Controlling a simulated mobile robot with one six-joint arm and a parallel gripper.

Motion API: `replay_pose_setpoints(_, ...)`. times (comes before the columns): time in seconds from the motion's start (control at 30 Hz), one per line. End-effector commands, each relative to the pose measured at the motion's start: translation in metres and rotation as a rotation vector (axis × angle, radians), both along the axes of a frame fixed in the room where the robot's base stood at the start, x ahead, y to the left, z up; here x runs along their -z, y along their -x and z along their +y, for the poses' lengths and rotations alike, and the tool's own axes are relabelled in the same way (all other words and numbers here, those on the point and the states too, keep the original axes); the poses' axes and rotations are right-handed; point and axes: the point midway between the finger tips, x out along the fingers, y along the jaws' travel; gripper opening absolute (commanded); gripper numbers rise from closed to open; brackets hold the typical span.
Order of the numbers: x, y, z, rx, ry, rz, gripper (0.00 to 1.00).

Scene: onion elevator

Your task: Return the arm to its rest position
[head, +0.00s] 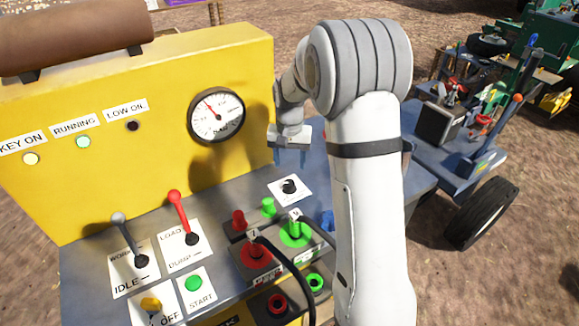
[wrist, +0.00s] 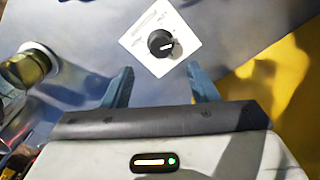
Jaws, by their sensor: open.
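My gripper (head: 290,157) is open and empty in the head view, fingers pointing down above the grey panel, in front of the yellow back wall. My white arm stands upright at right of centre and bends over at the top. In the wrist view my gripper (wrist: 158,88) has its two blue fingers spread apart. A black knob (wrist: 161,43) on a white label lies just beyond the fingertips in that view, apart from them. The same knob (head: 289,187) shows in the head view below the gripper. My arm hides part of the panel's right side.
The yellow wall (head: 120,180) carries a round gauge (head: 217,114). A red lever (head: 177,205) and a grey lever (head: 122,228) stand up from the panel. Red and green couplings (head: 297,234) with a black hose sit near my arm. A wheeled machine (head: 440,165) stands at right.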

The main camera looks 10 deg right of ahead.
Motion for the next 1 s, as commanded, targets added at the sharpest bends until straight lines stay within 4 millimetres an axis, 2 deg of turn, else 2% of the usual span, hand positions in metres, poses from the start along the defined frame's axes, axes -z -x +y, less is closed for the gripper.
replay_pose_setpoints(0.4,0.0,0.0,0.0,-0.001,0.0,0.0,0.53)
replay_pose_setpoints(0.57,-0.018,0.015,0.0,-0.019,0.0,-0.018,0.53)
replay_pose_setpoints(0.67,-0.042,0.039,0.001,-0.049,0.001,-0.043,0.53)
replay_pose_setpoints(0.8,-0.074,0.085,0.002,-0.106,0.006,-0.085,0.53)
replay_pose_setpoints(1.0,-0.104,0.155,0.002,-0.185,0.015,-0.142,0.53)
